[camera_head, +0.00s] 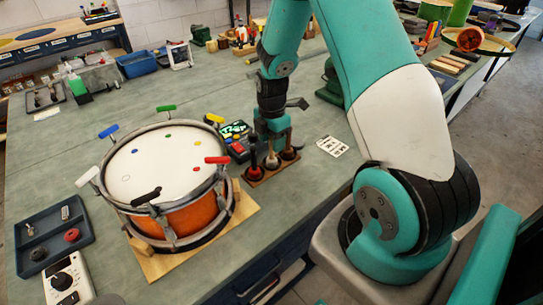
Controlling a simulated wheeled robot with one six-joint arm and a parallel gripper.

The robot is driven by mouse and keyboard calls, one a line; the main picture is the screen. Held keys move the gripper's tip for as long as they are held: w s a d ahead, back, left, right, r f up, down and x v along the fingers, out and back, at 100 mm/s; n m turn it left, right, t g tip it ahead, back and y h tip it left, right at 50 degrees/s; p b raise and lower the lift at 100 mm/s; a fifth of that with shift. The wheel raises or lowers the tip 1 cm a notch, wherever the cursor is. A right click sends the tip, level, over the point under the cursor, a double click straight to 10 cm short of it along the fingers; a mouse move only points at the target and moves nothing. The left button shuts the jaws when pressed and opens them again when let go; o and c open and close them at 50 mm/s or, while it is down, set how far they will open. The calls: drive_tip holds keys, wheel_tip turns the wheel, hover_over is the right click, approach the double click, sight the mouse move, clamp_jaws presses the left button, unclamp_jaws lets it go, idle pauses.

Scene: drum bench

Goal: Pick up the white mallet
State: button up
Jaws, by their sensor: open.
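An orange drum (182,217) with coloured T-handles, including a white one (88,176), stands on a wooden board left of the stand. A white card (332,146) lies right. The bench behind the drum is mostly clear.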

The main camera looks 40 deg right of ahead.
drive_tip(key=shift+f, duration=1.1)
clamp_jaws()
drive_tip(key=shift+r, duration=0.1)
